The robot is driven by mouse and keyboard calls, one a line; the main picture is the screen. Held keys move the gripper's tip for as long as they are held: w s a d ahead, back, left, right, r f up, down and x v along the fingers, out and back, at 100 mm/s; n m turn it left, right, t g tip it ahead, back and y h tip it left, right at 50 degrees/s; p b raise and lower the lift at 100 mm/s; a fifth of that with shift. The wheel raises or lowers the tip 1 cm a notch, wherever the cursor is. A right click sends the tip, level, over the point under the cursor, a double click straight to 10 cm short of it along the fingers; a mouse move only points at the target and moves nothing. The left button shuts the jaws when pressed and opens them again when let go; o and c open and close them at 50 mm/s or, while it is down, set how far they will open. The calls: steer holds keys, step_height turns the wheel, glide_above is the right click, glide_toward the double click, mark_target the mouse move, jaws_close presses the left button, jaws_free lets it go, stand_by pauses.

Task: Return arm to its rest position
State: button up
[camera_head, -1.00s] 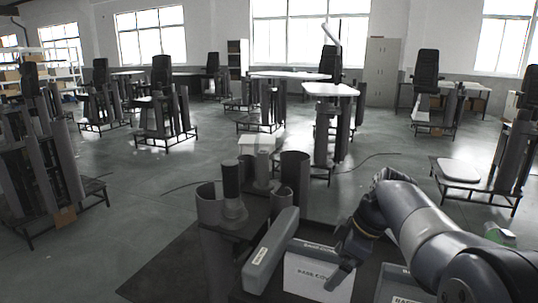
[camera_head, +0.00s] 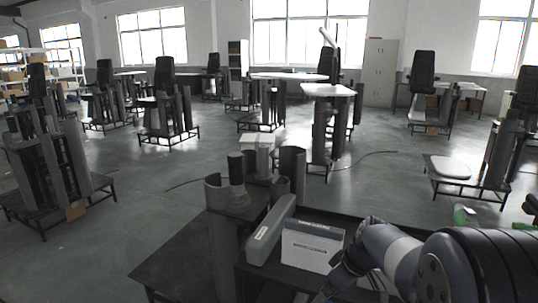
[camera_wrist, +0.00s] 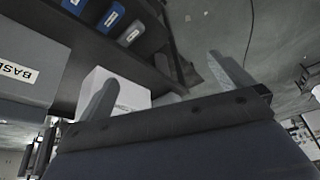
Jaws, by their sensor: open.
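My arm (camera_head: 405,262) enters the head view from the lower right and is folded low. My gripper is at the bottom edge of the head view, dark and partly cut off, just right of and below the white labelled box (camera_head: 311,248). In the wrist view my gripper (camera_wrist: 160,70) shows two grey fingers spread wide apart, with nothing held between them. The white box (camera_wrist: 125,92) shows there behind the left finger; I cannot tell the distance between them.
A dark bench carries a long grey bin (camera_head: 270,230) and upright column tubes (camera_head: 225,200) left of the arm. In the wrist view a grey labelled bin (camera_wrist: 30,65) and blue bins (camera_wrist: 111,17) show. Open floor (camera_head: 140,185) lies to the left, with several chair-and-column stations beyond.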

step_height(320, 180, down, 9)
steer(key=s+m+t+h+p, duration=0.1)
steer(key=m+h+p, duration=0.1)
steer(key=m, duration=0.3)
steer(key=shift+s+d+r, duration=0.15)
steer(key=shift+d+r, duration=0.05)
steer(key=shift+d, duration=0.05)
steer(key=shift+r, duration=0.1)
